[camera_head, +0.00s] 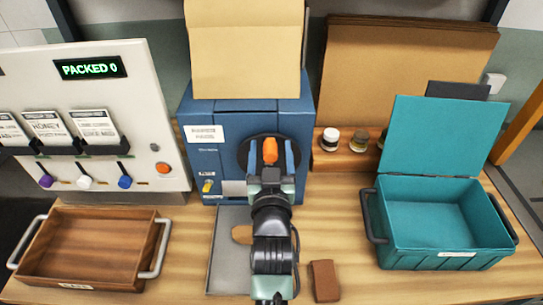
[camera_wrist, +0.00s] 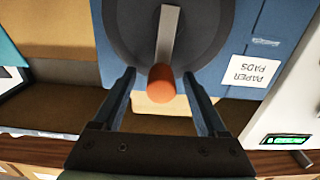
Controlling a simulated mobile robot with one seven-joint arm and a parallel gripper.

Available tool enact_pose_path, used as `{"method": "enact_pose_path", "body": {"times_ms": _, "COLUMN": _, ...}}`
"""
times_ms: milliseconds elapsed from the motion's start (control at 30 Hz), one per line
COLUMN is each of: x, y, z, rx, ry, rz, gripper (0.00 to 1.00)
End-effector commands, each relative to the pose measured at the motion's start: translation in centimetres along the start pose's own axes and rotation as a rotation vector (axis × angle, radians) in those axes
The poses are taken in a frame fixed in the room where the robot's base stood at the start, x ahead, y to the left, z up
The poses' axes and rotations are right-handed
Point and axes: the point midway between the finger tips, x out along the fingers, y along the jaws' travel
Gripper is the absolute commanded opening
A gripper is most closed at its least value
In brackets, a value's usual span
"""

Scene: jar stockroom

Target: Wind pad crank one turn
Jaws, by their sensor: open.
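The pad crank is on the front of a blue pad machine (camera_head: 293,113). It has a dark round disc (camera_wrist: 208,40), a grey crank arm (camera_wrist: 168,35) and an orange knob (camera_head: 270,150). The orange knob also shows in the wrist view (camera_wrist: 161,83). My gripper (camera_head: 270,158) is in front of the disc. Its two fingers are apart, one on each side of the knob, with clear gaps in the wrist view. A label reading "paper pads" (camera_wrist: 249,72) is on the machine. A grey tray (camera_head: 226,274) lies below the machine, partly hidden by my arm.
A white panel (camera_head: 120,100) with levers and a "PACKED 0" display stands left. A wooden tray (camera_head: 150,228) is front left. An open teal box (camera_head: 390,255) is right. Small jars (camera_head: 330,139) stand right of the machine. A brown block (camera_head: 325,281) lies near my arm.

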Motion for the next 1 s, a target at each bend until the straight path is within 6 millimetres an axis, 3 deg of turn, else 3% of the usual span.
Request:
{"method": "enact_pose_path", "body": {"times_ms": 167, "x": -0.4, "y": 0.0, "z": 0.1, "rx": 0.000, "ry": -0.005, "rz": -0.001, "gripper": 0.75}}
{"method": "enact_pose_path", "body": {"times_ms": 1000, "x": -8.6, "y": 0.0, "z": 0.1, "rx": -0.001, "ry": -0.006, "rz": -0.001, "gripper": 0.75}}
